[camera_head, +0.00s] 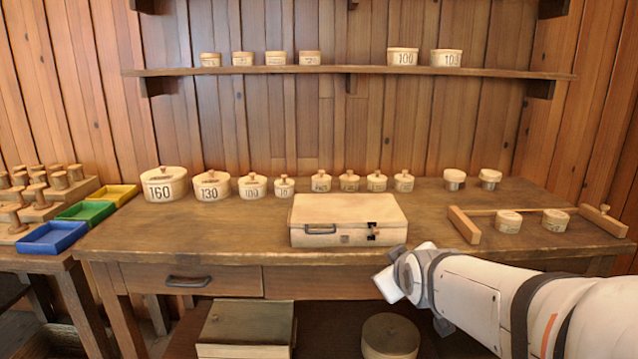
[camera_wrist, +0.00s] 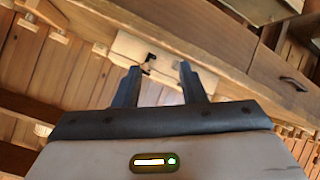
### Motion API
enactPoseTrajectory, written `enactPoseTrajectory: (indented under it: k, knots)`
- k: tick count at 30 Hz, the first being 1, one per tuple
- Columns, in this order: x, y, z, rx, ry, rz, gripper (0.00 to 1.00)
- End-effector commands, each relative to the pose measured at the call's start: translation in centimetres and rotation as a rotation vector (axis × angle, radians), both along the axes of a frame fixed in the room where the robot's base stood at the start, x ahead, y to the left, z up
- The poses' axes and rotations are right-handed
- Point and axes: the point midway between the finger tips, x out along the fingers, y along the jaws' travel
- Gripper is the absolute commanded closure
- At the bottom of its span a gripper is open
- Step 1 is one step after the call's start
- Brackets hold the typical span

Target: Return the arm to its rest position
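My arm enters the head view from the lower right. Its white wrist end (camera_head: 392,284) is in front of the table's front edge, below the case. In the wrist view the two dark fingers of my gripper (camera_wrist: 160,78) stand apart with nothing held between them. The fingertips are hard to make out in the head view.
A pale case (camera_head: 348,210) with a dark handle lies shut on the wooden table (camera_head: 240,235). Lidded round boxes, such as one marked 160 (camera_head: 164,184), line the table's back. A wooden frame (camera_head: 465,226) stands at right. Below are a chest (camera_head: 245,325) and a round box (camera_head: 390,335).

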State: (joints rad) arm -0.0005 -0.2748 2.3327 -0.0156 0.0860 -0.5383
Motion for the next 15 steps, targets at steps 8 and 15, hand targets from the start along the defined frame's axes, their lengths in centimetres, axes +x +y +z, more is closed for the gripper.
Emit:
enactPoseTrajectory:
  k: [8,15]
  knots:
    - [-8.8,-0.1,4.9,0.187,0.36,-0.181,0.63]
    - [-16.4,-0.1,7.8,0.288,0.63,-0.364,0.63]
